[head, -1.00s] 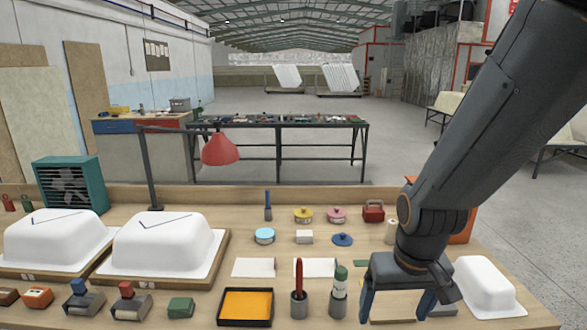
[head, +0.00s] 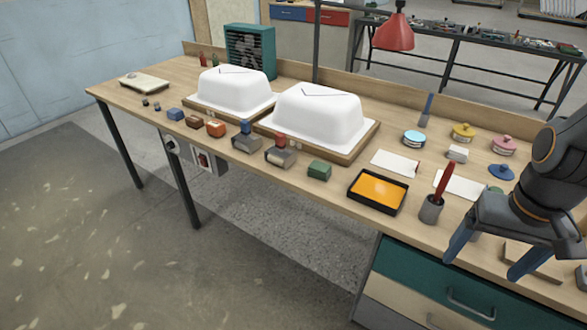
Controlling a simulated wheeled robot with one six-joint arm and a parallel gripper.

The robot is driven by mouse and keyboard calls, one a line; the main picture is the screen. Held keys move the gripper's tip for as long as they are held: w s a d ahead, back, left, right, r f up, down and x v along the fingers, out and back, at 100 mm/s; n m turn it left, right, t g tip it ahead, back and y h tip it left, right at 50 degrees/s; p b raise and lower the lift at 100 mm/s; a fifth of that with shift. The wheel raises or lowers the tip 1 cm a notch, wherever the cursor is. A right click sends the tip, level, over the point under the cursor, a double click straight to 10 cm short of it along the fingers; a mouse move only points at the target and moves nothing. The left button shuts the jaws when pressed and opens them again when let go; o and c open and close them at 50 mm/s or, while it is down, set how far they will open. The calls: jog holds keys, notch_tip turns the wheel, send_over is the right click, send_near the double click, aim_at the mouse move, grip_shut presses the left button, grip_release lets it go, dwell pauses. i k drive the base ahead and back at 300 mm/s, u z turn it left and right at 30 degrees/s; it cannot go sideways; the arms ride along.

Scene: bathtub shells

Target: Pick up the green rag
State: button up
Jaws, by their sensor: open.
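A small dark green folded block (head: 319,170), which looks like the green rag, lies flat near the front edge of the workbench (head: 240,168). It sits between a grey tool with a red top and the black tray of orange liquid. My gripper (head: 487,262) is at the right of the head view, with its two blue-grey fingers spread apart and pointing down. It is empty and well to the right of the green block, not touching it. Nothing covers the green block.
Two white tub shells (head: 315,118) lie behind the block. A red lamp (head: 393,32) hangs over the back. Clear floor lies in front.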

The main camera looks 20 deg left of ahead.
aim_at(319, 171)
jog(key=u, duration=1.05)
